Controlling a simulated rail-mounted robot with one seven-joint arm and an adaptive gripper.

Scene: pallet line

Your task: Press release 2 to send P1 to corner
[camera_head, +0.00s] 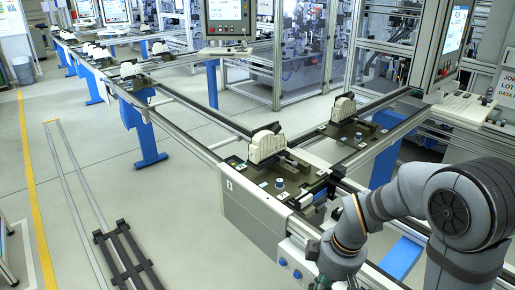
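Two blue buttons sit on the white front box of the line at the bottom centre: a left one (283,262) and a right one (297,274). I cannot read which is release 2. The nearest pallet (245,175) is dark and carries a pale casting (267,144) at the near end of the line. A second pallet (342,138) with a similar casting stands behind it to the right. I cannot read which is P1. My arm reaches in from the right, and its wrist is bent down just right of the buttons. My gripper is mostly cut off by the bottom edge; its fingers cannot be made out.
Conveyor rails (190,132) run to the far left with more pallets. A side rail (385,150) runs back right. Monitors (228,18) and fenced machines stand behind. A dark rack (125,255) lies on the floor at left. The floor left of the line is mostly clear.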

